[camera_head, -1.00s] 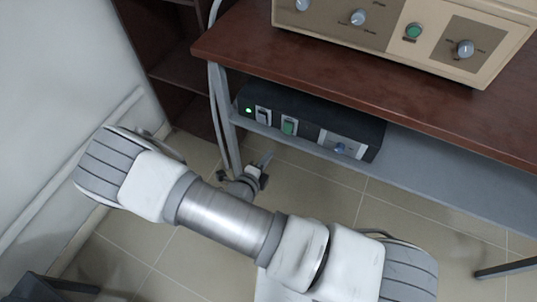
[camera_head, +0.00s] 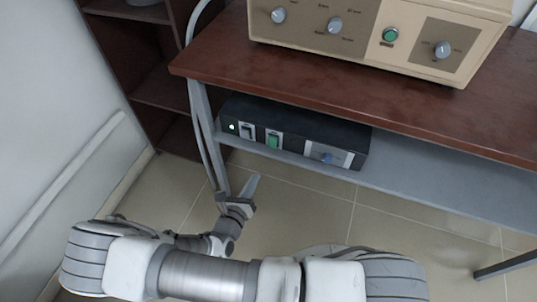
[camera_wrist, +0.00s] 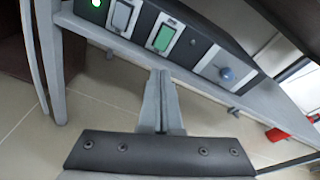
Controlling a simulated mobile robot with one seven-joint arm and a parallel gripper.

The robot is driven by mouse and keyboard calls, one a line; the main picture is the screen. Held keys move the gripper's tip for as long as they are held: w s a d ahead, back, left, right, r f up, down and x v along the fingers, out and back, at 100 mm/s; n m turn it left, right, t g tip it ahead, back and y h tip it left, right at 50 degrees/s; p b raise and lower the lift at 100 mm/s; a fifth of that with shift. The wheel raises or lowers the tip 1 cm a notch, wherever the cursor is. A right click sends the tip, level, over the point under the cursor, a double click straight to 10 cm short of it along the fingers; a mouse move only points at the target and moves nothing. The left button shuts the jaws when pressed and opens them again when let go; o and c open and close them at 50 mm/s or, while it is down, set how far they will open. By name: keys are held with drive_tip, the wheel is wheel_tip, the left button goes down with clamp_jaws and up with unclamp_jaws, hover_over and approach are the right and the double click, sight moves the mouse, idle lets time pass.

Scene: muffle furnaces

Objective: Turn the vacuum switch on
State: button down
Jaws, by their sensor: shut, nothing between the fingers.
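A black control box (camera_head: 312,127) sits on the grey shelf under the brown table. No label tells me which is the vacuum switch. My gripper (camera_head: 256,179) is shut and empty, below and in front of the box, apart from it. In the wrist view its fingertips (camera_wrist: 160,73) point toward the green switch.
A beige instrument (camera_head: 375,38) with knobs and a green button stands on the brown tabletop (camera_head: 300,77). The grey shelf edge (camera_head: 400,182) and table leg (camera_head: 203,125) are close to my gripper. A dark shelf unit (camera_head: 150,90) stands at left. Open tiled floor lies below.

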sight(272, 147)
drive_tip(key=m, duration=0.2)
drive_tip(key=f+m, duration=0.1)
drive_tip(key=m, duration=0.1)
drive_tip(key=shift+s+a+t+b, duration=0.1)
drive_tip(key=shift+s+t+b, duration=0.05)
drive_tip(key=shift+t+b, duration=0.15)
drive_tip(key=b+x, duration=0.3)
drive_tip(key=x, duration=1)
drive_tip(key=shift+s+f+b, duration=0.1)
drive_tip(key=shift+f+b, duration=0.05)
drive_tip(key=shift+b, duration=0.25)
drive_tip(key=shift+w+d, duration=0.25)
drive_tip(key=shift+w, duration=0.3)
drive_tip(key=shift+w+d+f+b, duration=0.1)
drive_tip(key=shift+w+f+b, duration=0.15)
drive_tip(key=shift+b, duration=0.25)
drive_tip(key=shift+r, duration=0.2)
drive_tip(key=shift+s, duration=0.1)
